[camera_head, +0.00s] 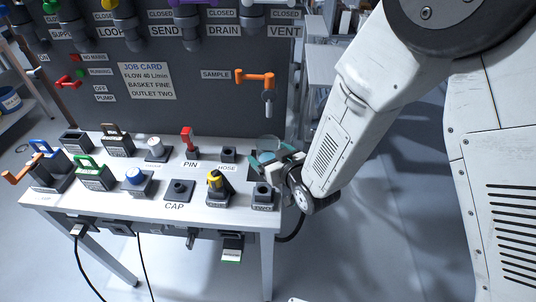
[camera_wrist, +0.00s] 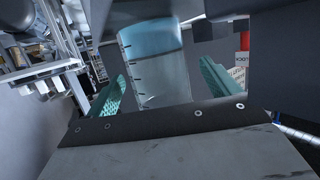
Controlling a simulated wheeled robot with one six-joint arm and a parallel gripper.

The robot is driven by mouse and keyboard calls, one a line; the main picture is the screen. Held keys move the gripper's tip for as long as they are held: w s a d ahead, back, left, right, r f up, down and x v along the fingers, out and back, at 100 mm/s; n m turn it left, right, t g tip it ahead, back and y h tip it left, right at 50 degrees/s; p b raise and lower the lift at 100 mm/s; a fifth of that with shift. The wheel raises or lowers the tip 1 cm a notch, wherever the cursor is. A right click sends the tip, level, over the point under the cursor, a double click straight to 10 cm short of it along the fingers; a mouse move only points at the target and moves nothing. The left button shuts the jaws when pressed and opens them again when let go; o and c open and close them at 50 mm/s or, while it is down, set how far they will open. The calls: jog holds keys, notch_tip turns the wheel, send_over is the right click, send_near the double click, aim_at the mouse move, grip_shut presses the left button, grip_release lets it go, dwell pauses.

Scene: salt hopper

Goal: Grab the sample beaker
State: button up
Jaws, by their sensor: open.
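The sample beaker (camera_wrist: 158,65) is a clear cylinder with dark graduation marks and a blue-tinted band. In the wrist view it stands between the two green fingers of my gripper (camera_wrist: 162,88), with visible gaps on both sides. In the head view the beaker (camera_head: 268,145) shows at the right end of the table, under the SAMPLE valve, partly hidden by a finger. My gripper (camera_head: 276,157) is open around it there. The beaker's base is hidden in both views.
The white table (camera_head: 110,195) holds several dark holders with coloured parts, including a yellow-topped one (camera_head: 215,182) near my gripper. The grey panel (camera_head: 200,90) with the orange SAMPLE valve handle (camera_head: 255,77) rises behind. Open floor (camera_head: 390,220) lies right of the table.

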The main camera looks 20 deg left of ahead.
jog(key=shift+x, duration=0.9)
jog(key=shift+d, duration=0.1)
jog(key=c, duration=1.2)
jog(key=shift+r, duration=0.1)
